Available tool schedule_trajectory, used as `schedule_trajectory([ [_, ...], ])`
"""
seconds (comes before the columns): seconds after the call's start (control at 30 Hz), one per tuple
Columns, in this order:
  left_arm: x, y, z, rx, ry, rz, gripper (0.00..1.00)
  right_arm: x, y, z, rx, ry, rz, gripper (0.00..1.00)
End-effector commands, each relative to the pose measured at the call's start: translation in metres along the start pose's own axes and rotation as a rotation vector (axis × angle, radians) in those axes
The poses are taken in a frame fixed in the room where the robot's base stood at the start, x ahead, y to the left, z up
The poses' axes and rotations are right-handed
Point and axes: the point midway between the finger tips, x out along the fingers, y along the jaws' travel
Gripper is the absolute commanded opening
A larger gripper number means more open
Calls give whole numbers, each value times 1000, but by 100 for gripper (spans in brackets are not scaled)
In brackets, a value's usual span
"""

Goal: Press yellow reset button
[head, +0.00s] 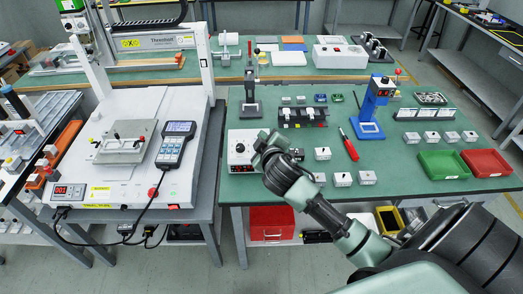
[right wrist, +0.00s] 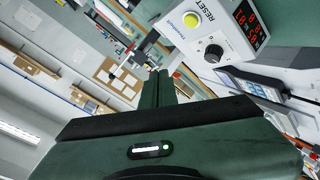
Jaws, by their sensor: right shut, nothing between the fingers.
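The yellow reset button (right wrist: 191,19) is round and sits on a white control box (right wrist: 215,40) beside the printed word RESET. The box also has a black knob and a red digit display. In the head view the white control box (head: 239,160) stands on the green bench, left of my right gripper (head: 266,140). My right gripper also shows in the right wrist view (right wrist: 160,74), with its fingers shut together and empty. The fingertips are apart from the button in that view. In the head view my gripper covers part of the box, and I cannot make out the button there. My left gripper is not in view.
A white machine (head: 125,170) with a handheld controller (head: 177,140) stands left of the bench.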

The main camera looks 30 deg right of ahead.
Motion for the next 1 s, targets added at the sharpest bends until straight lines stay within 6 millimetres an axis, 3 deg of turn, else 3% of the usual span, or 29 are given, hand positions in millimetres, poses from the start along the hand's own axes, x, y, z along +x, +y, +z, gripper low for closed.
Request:
schedule_trajectory([
  [0.03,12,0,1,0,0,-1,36,6,-7,6,0,0,0,0],
  [0.4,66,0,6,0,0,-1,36,40,-32,32,-1,0,2,0],
  [0.7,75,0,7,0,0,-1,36,55,-40,40,0,0,1,0],
  [1.0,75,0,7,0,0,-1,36,56,-41,41,0,0,0,0],
])
